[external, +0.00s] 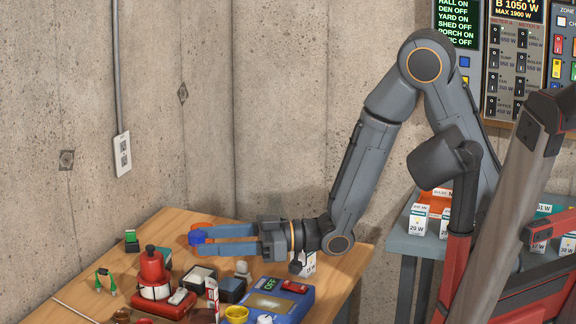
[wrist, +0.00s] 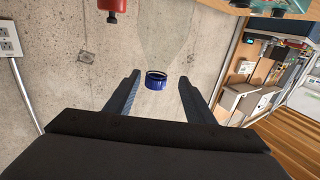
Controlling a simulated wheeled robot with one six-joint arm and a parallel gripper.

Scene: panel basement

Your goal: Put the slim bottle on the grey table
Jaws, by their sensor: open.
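My gripper (external: 206,238) is open and level above the wooden table, its fingers pointing left. A small blue round thing (external: 196,237) shows at the fingertips. In the wrist view the blue round thing (wrist: 156,82), with a dark opening, is between the tips of my gripper (wrist: 159,77), with a gap on each side. I cannot tell whether it is part of the slim bottle, and no slim bottle can be made out for certain. The grey table (external: 402,243) stands at the right, partly hidden by my arm. Small labelled boxes stand on it.
The wooden table (external: 176,224) is crowded in front: a red container with a dark cap (external: 152,269), a blue device (external: 280,303), a yellow cup (external: 236,314). An orange thing (external: 203,225) is behind the fingertips. A concrete wall (external: 215,110) stands behind.

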